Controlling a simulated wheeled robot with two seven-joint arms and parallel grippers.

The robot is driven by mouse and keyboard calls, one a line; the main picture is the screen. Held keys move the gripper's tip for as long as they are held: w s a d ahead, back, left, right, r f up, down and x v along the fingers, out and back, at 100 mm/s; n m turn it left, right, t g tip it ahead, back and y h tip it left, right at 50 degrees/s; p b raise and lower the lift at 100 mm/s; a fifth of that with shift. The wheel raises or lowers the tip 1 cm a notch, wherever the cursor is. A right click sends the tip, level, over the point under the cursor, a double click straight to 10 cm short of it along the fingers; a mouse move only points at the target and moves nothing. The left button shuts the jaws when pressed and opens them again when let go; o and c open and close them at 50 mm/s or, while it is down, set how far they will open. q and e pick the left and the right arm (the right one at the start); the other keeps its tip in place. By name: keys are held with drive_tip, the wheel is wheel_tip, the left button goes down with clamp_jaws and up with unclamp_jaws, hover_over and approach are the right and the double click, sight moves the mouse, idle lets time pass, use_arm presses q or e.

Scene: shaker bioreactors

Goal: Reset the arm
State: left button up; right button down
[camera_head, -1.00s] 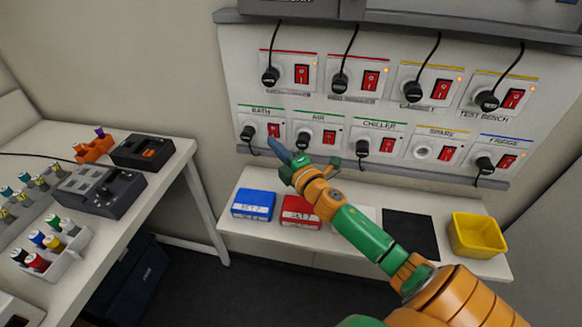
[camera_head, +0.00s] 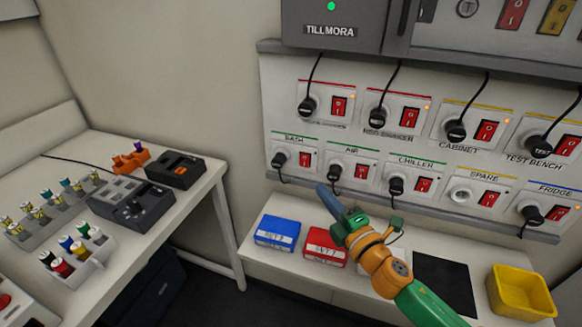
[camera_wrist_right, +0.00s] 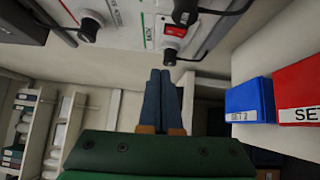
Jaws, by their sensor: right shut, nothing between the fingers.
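My right gripper (camera_head: 326,193) comes in from the lower right in the head view, with its blue fingers pointing up and left. It is in front of the lower row of the socket panel (camera_head: 300,122), below the AIR socket (camera_head: 335,172). In the right wrist view the two blue fingers (camera_wrist_right: 159,75) lie side by side, shut and empty. A red switch (camera_wrist_right: 176,30) and black plugs are just beyond them there. My left gripper is in neither view.
Below the panel a white shelf (camera_head: 262,258) holds a blue box (camera_head: 278,232), a red box (camera_head: 325,245), a black mat (camera_head: 443,283) and a yellow bin (camera_head: 521,292). A table (camera_head: 212,180) at left carries vial racks and dark devices.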

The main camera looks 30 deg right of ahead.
drive_tip(key=s+f+m+g+h, duration=0.1)
drive_tip(key=s+f+m+g, duration=0.1)
drive_tip(key=f+m, duration=0.1)
drive_tip(key=s+a+f+m+g+h, duration=0.1)
drive_tip(key=s+f+m+g, duration=0.1)
drive_tip(key=f+m+g, duration=0.1)
drive_tip(key=s+a+f+m+g, duration=0.1)
drive_tip(key=s+f+m+g, duration=0.1)
drive_tip(key=f+m, duration=0.3)
drive_tip(key=shift+s+f+h, duration=0.4)
drive_tip(key=shift+s+f, duration=0.2)
drive_tip(key=shift+f, duration=0.05)
drive_tip(key=s+a+f+m+g+y, duration=0.45)
drive_tip(key=s+a+f+g, duration=0.4)
drive_tip(key=s+a, duration=0.4)
drive_tip(key=s+d+f, duration=0.1)
drive_tip(key=s+f, duration=0.2)
drive_tip(key=f, duration=1.3)
drive_tip(key=s+d+f+g, duration=0.2)
drive_tip(key=s+f, duration=0.7)
drive_tip(key=s, duration=0.2)
drive_tip(key=shift+s+f, duration=0.3)
drive_tip(key=shift+s, duration=0.05)
